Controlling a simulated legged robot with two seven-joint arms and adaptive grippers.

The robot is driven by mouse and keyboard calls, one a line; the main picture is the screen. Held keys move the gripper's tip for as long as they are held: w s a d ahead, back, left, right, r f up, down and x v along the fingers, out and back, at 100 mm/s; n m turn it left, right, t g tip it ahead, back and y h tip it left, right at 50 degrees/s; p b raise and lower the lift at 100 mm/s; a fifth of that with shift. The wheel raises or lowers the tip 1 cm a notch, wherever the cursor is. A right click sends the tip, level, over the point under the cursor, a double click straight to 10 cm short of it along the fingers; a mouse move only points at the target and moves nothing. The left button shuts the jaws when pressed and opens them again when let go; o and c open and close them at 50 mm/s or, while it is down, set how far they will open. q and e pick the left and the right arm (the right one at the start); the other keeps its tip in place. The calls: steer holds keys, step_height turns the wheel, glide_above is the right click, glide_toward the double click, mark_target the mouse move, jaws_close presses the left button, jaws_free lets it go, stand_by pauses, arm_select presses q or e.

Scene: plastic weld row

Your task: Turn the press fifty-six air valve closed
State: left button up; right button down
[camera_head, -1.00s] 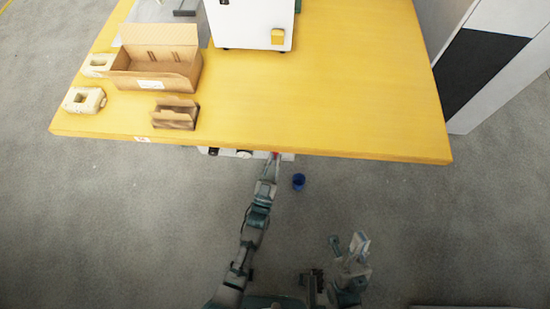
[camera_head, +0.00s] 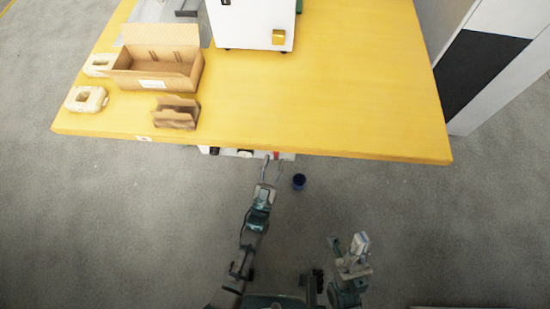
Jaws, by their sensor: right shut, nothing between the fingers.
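Under the front edge of the yellow table, a pale panel (camera_head: 288,156) shows as a narrow strip. A small red part (camera_head: 277,154), which looks like a valve handle, sits on it; which way it is turned is too small to tell. My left gripper (camera_head: 274,164) is just in front of the red part, its two thin fingers spread apart with nothing visible between them. Contact with the red part cannot be made out. My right gripper (camera_head: 357,243) is shut and empty, low at the right, well away from the panel.
The yellow table (camera_head: 350,95) overhangs the panel. It carries a large open carton (camera_head: 155,75), a small brown carton (camera_head: 175,112), pale moulded parts (camera_head: 86,99) and a white machine (camera_head: 250,25). The table's right side is clear.

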arm_select(q)
steer(key=v, duration=1)
steer(key=shift+s, duration=0.2)
